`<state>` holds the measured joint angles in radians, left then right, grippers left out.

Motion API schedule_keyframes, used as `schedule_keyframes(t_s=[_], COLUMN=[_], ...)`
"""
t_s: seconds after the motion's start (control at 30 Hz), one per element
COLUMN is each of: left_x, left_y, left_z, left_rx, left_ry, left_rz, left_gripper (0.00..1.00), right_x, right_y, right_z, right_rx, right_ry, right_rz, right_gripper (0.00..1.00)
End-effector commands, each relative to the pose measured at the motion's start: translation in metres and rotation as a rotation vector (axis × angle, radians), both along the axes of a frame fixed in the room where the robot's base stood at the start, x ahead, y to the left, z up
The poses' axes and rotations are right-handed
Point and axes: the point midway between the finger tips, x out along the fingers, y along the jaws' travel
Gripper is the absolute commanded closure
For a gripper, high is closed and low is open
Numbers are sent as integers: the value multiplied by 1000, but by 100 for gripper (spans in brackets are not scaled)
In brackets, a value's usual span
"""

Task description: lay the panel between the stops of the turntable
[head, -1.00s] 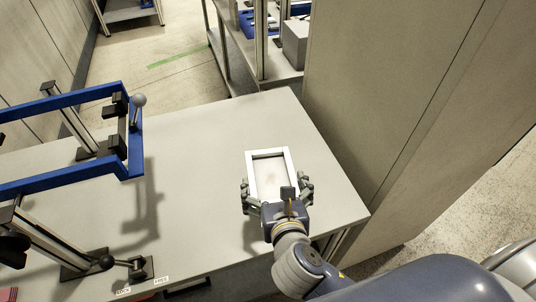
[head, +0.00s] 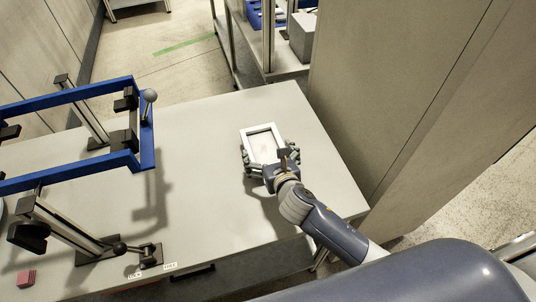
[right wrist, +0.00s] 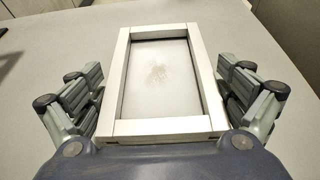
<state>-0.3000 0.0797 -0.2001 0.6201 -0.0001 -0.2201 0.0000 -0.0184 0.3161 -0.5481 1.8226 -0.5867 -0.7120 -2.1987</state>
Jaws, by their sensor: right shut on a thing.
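In the right wrist view the panel (right wrist: 160,75) lies face up between the fingers of my right gripper (right wrist: 164,82). The turntable (head: 72,185) is a blue frame on metal posts at the left, with black stops (head: 126,101) on it; it is partly cut off. My left gripper is out of view.
The grey table (head: 210,200) is clear between panel and turntable. A black-knobbed lever (head: 145,252) and labels are near its front edge, a small red block (head: 26,278) at left. A tall grey cabinet (head: 400,90) stands right; a shelf (head: 285,70) stands behind.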

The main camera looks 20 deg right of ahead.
Motion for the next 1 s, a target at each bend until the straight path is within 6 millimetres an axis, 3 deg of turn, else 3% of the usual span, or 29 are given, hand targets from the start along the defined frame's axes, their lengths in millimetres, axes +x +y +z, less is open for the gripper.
schedule_keyframes(t_s=[0.17,0.4,0.8,0.83,1.0], left_x=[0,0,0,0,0], left_y=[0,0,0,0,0], left_z=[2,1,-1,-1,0], left_rx=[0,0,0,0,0], left_ry=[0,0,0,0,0], left_rz=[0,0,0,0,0], left_gripper=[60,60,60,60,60], right_x=[12,11,11,10,10], right_y=[-3,-2,-2,-3,-3], right_z=[-3,-33,-39,-40,-39], right_rx=[1,3,-1,-1,0], right_ry=[-1,0,-1,1,1], right_rz=[0,0,1,0,0], right_gripper=[43,43,43,1,0])
